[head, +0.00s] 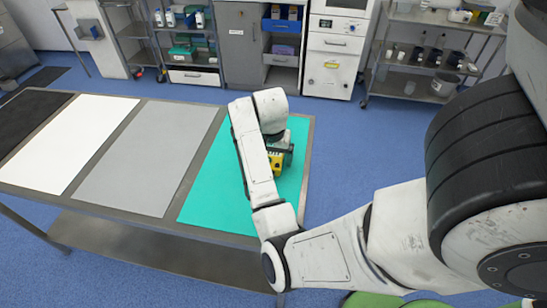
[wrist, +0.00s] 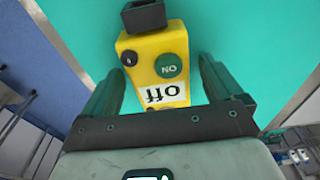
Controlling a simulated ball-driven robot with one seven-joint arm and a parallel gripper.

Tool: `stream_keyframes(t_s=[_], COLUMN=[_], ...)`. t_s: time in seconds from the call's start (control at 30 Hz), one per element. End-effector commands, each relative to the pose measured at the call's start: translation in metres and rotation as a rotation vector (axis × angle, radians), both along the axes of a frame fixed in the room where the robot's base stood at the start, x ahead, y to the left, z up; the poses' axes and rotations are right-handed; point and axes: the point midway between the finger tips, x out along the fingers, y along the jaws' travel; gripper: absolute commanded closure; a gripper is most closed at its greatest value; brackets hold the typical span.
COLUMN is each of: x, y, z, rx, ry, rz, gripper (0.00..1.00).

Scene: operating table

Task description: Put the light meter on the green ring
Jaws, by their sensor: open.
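A yellow box with a green ON button, an OFF label and a black top (wrist: 178,38) is in the wrist view; it may be the light meter, but I cannot be sure. In the head view the yellow box (head: 275,163) is partly hidden by my arm, over the teal mat (head: 217,190). My gripper (wrist: 160,66) is open, with one dark green finger on each side of the box; I cannot tell if they touch it. I recognise no green ring in either view.
The long metal table (head: 210,236) also bears grey (head: 150,150), white (head: 88,140) and black (head: 30,115) mats, all bare. Shelves and cabinets (head: 333,55) stand along the back wall. Blue floor (head: 365,130) is clear right of the table.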

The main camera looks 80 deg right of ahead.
Motion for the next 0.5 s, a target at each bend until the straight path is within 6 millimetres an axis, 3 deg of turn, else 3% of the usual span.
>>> stream_keyframes(t_s=[0.23, 0.5], x=[0.0003, 0.0004], y=[-0.0001, -0.0001], z=[-0.0013, -0.0011], rx=[-0.001, -0.001], ry=[-0.001, -0.001], rz=[0.0, 0.0], gripper=[0.07, 0.33])
